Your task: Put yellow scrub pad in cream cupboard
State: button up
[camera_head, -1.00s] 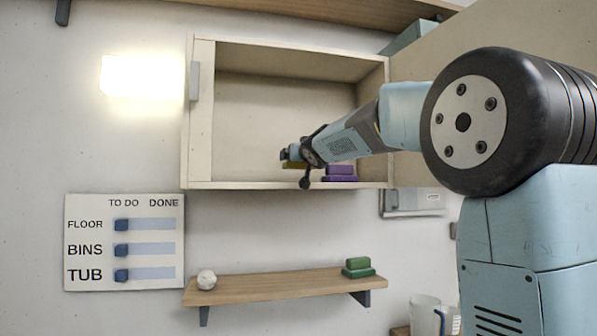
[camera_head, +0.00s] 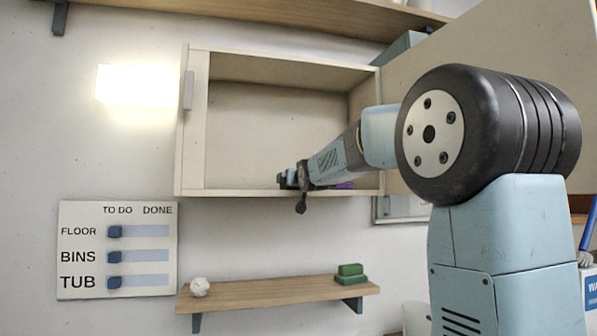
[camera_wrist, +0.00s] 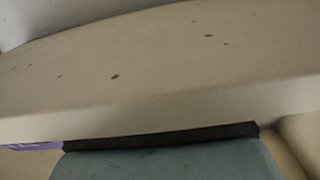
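The cream cupboard (camera_head: 192,120) hangs on the wall with its front open. My gripper (camera_head: 286,180) reaches into its lower middle, just above or at the cupboard floor. The fingers are small and dark there, and their opening cannot be made out. The yellow scrub pad does not show in either view now; it may be hidden by the gripper or the cupboard's front edge. A purple pad (camera_head: 345,186) is on the cupboard floor to the right, mostly behind my arm. The wrist view shows a cream surface with dark specks close up, and a purple edge (camera_wrist: 35,146) at lower left.
The cupboard's large door (camera_head: 500,90) stands open at the right. Below, a wooden shelf (camera_head: 270,291) holds a white ball (camera_head: 200,287) and green pads (camera_head: 350,274). A to-do board (camera_head: 118,250) hangs at left. The cupboard's left and upper space is empty.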

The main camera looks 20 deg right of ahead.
jog(key=shift+o, duration=0.4)
jog(key=shift+w+f, duration=0.4)
jog(key=shift+s+r, duration=0.1)
jog(key=shift+r, duration=0.3)
jog(key=shift+s, duration=0.25)
jog(key=s, duration=1.1)
jog(key=shift+s+r, duration=0.35)
jog(key=s+f+g, duration=1.2)
jog(key=s+f, duration=2)
jog(key=s, duration=0.2)
jog(key=shift+a+f, duration=0.2)
jog(key=shift+f, duration=0.1)
